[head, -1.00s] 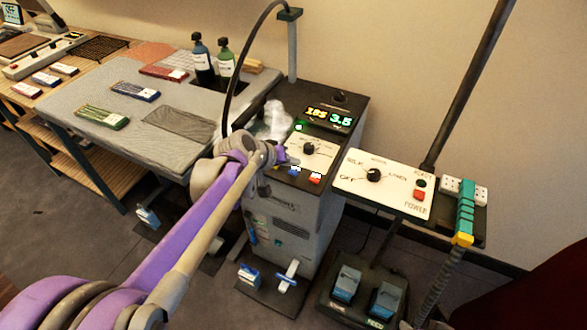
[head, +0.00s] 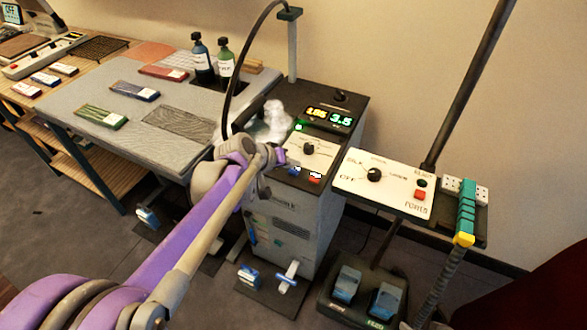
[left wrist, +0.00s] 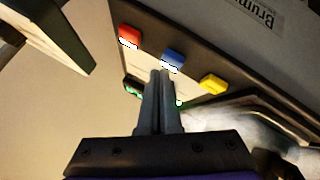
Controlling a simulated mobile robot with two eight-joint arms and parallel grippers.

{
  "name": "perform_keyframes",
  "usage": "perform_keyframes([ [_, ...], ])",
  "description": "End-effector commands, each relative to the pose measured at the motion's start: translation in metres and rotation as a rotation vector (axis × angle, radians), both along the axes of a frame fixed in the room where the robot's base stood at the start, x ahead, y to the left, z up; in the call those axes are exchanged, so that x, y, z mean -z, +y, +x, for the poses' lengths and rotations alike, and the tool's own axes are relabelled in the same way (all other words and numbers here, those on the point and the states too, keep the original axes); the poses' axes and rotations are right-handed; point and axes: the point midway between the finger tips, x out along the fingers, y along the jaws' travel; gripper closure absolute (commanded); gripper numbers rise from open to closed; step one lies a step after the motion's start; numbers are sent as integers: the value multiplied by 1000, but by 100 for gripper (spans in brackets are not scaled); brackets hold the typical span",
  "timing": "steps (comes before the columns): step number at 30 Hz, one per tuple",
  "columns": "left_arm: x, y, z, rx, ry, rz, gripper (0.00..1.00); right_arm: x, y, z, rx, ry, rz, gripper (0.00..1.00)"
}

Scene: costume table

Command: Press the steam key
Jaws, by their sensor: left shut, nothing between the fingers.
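The steam unit's control panel (head: 318,150) carries a row of coloured keys along its front edge. A blue key (head: 294,170) and a red key (head: 314,179) show in the head view; the yellow one is hidden behind my arm. The left wrist view shows the red key (left wrist: 130,36), blue key (left wrist: 172,60) and yellow key (left wrist: 213,84). No key label is readable, so I cannot tell which is steam. My left gripper (left wrist: 160,73) is shut and empty, its tips beside the blue key; contact cannot be told. My right gripper is not in view.
A dial (head: 308,149) and lit display (head: 329,117) sit on the panel behind the keys. A white cloud of vapour (head: 274,118) hangs left of them. A second control box (head: 385,183) stands to the right. Bottles (head: 224,62) stand on the grey table behind.

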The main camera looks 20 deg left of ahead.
Motion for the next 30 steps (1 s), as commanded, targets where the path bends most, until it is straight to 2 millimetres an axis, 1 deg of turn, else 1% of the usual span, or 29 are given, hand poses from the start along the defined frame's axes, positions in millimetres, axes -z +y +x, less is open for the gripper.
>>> perform_keyframes([
  [30, 9, 0, 0, 0, 0, 0, 100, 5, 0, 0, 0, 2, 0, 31],
])
